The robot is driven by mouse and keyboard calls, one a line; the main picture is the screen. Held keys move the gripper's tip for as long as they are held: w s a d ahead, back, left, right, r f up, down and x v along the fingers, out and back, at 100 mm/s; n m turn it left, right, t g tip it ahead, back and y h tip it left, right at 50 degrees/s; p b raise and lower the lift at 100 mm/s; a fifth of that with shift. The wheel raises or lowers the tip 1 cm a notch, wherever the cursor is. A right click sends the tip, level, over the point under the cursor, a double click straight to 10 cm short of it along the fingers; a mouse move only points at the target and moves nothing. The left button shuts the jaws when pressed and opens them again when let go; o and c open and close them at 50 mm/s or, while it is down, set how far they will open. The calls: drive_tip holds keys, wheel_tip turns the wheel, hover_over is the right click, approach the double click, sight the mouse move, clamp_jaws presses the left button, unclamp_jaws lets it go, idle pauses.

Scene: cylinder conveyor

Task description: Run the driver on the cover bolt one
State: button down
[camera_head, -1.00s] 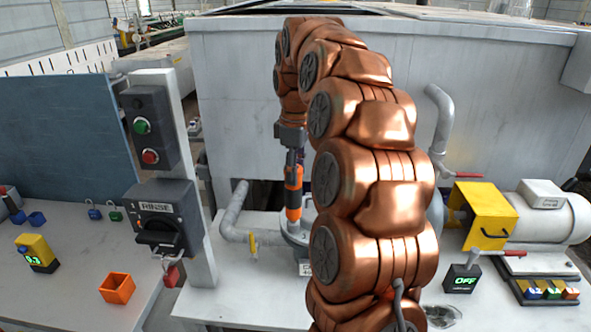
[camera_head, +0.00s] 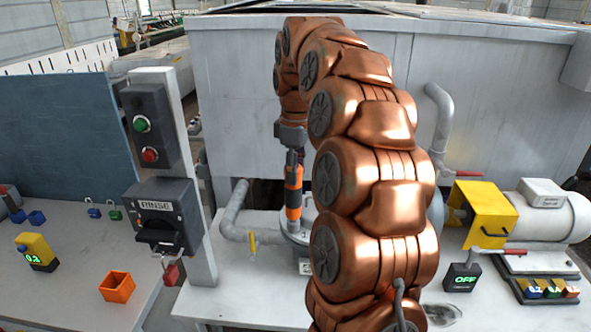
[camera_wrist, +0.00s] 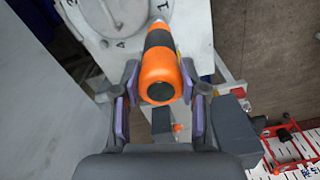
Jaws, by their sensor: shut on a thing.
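My gripper (camera_wrist: 158,92) is shut on an orange and black driver (camera_wrist: 157,80); its purple pads press on both sides of the handle in the wrist view. In the head view the driver (camera_head: 293,190) hangs upright below my wrist, over the grey round housing (camera_head: 297,236) on the white bench. In the wrist view the driver's far end lies over the pale round cover (camera_wrist: 105,18), which carries painted marks. The cover bolt under the driver's tip is hidden, so I cannot tell whether they touch.
A grey pipe with a yellow valve handle (camera_head: 252,244) runs left of the housing. A post with green and red buttons and a RINSE switch (camera_head: 163,220) stands further left. A yellow guard (camera_head: 482,214), motor (camera_head: 545,217) and OFF display (camera_head: 462,279) stand right. An orange bin (camera_head: 117,287) sits on the left table.

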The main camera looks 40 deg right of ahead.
idle(0.4)
drive_tip(key=shift+r+p, duration=0.85)
drive_tip(key=shift+r, duration=0.95)
